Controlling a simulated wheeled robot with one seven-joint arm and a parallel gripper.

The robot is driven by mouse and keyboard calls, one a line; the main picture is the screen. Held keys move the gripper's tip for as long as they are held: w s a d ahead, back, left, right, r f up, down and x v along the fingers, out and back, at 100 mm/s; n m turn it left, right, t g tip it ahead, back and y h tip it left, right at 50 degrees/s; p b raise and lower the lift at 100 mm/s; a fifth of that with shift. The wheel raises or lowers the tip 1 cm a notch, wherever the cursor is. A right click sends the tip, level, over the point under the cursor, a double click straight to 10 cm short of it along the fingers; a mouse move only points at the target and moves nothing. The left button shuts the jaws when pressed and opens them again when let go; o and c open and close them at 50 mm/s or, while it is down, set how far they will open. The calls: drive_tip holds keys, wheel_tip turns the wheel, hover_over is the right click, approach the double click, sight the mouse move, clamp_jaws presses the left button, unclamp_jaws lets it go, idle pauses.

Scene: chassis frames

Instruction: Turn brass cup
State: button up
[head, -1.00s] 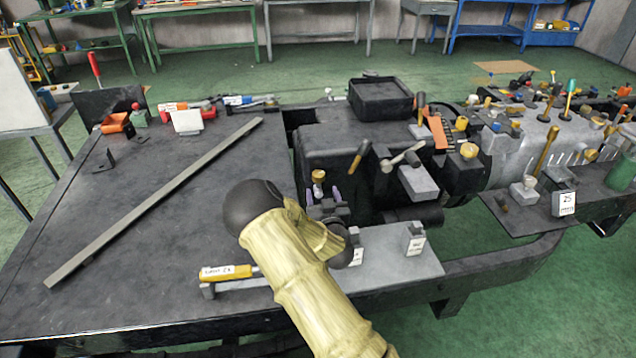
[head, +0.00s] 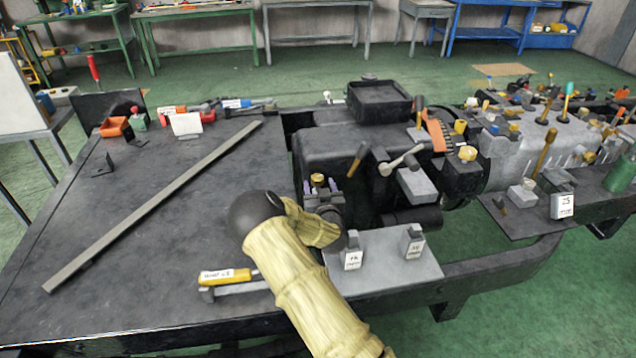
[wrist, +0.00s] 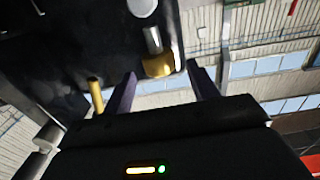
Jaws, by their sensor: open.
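The brass cup (head: 318,180) is a small golden knob-like piece at the front left of the dark engine block. In the wrist view the brass cup (wrist: 158,66) sits at the end of a silver stem. My gripper (head: 320,187) is at the cup, with its purple fingers on either side. In the wrist view my gripper (wrist: 162,70) is open, its two fingertips left and right of the cup. My arm hides part of the bench below.
A brass rod or handle (wrist: 96,95) shows left of my gripper in the wrist view. A grey plate (head: 390,272) with small labelled blocks lies right of my arm. A yellow-handled tool (head: 228,276) lies left. A long metal bar (head: 150,205) crosses the bench.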

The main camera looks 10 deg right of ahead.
drive_tip(key=shift+w, duration=0.8)
drive_tip(key=c, duration=0.8)
drive_tip(key=shift+a, duration=0.15)
drive_tip(key=shift+c, duration=1)
drive_tip(key=shift+m+h+b, duration=0.4)
drive_tip(key=shift+b, duration=0.1)
